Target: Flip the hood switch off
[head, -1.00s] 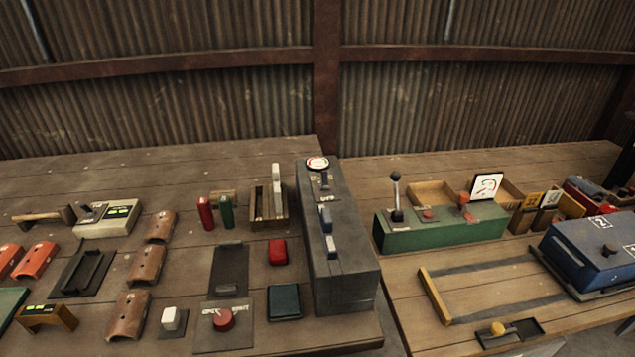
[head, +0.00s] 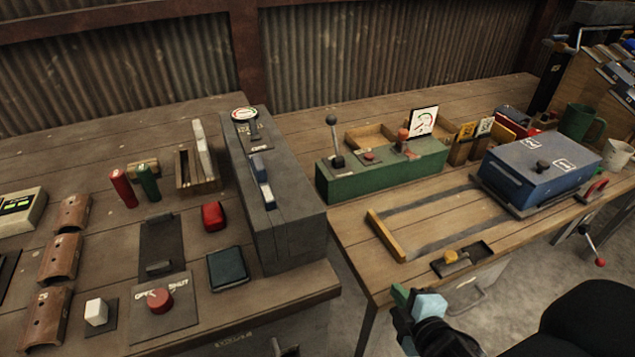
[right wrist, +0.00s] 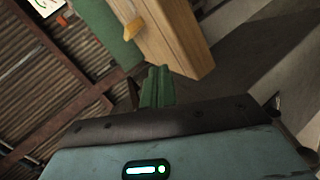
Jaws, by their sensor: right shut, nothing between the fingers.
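No label reading hood can be made out, so I cannot tell which control is the hood switch. A yellow-knobbed switch (head: 451,257) sits in a black plate at the right table's front edge. A white switch (head: 96,311) stands on a dark plate at the lower left. My right gripper (head: 400,294) is low in front of the right table, apart from everything. Its green fingers (right wrist: 157,75) are shut and empty in the right wrist view. My left gripper is out of view.
A green lever box (head: 385,172) and a blue box (head: 540,172) on dark rails stand on the right table. A yellow bar (head: 386,236) lies left of the rails. A floor gap separates the tables. A black rounded object (head: 585,325) is at lower right.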

